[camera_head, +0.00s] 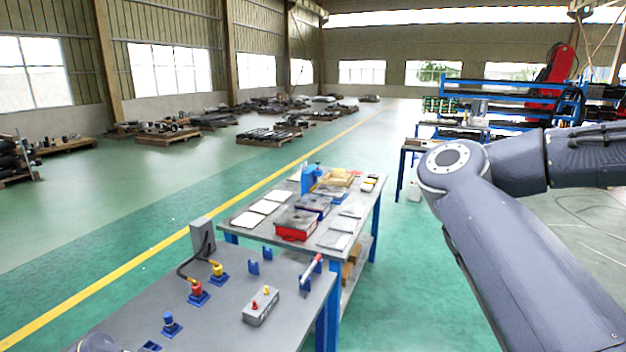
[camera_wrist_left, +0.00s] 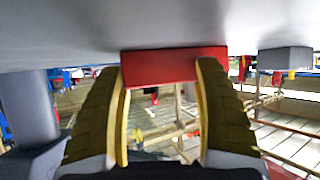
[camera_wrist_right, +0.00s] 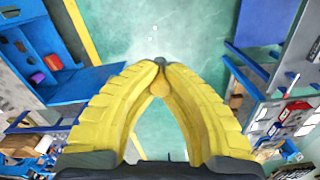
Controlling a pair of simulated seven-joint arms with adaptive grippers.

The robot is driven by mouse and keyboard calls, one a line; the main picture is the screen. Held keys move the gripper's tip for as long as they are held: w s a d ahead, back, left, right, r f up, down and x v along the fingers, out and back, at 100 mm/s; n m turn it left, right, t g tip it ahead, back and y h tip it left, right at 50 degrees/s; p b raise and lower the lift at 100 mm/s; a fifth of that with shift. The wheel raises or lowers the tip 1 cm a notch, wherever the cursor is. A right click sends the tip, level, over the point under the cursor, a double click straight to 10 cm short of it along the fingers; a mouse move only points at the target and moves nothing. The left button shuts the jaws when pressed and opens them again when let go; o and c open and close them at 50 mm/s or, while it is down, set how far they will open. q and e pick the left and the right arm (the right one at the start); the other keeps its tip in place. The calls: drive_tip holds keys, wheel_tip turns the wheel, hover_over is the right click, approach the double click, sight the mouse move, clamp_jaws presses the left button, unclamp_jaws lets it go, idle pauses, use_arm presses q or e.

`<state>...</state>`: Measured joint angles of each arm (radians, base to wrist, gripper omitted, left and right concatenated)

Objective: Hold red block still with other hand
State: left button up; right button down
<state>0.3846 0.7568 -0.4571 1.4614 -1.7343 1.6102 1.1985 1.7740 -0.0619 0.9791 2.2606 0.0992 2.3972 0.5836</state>
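A red block (camera_wrist_left: 165,66) shows in the left wrist view against a grey surface, at the tips of my left gripper (camera_wrist_left: 162,72). The two yellow fingers are spread apart. The right finger covers part of the block, and the block reaches past it on the right. I cannot tell whether the fingers touch it. My right gripper (camera_wrist_right: 160,64) has its yellow fingertips together over the green floor, with no block between them. Neither gripper shows in the head view, and I cannot pick out this block there.
The near grey table (camera_head: 215,325) carries a red connector (camera_head: 197,288), a yellow connector (camera_head: 218,270), a box with knobs (camera_head: 261,306) and a red-and-white tool (camera_head: 312,268) on blue holders. A second table (camera_head: 332,240) with trays stands beyond. Open floor (camera_head: 410,290) lies to its right.

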use_arm(q)
drive_tip(key=shift+r, duration=0.15)
clamp_jaws()
idle(1.2)
drive_tip(key=c, duration=0.9)
unclamp_jaws()
drive_tip(key=shift+o, duration=0.2)
drive_tip(key=shift+a, duration=0.1)
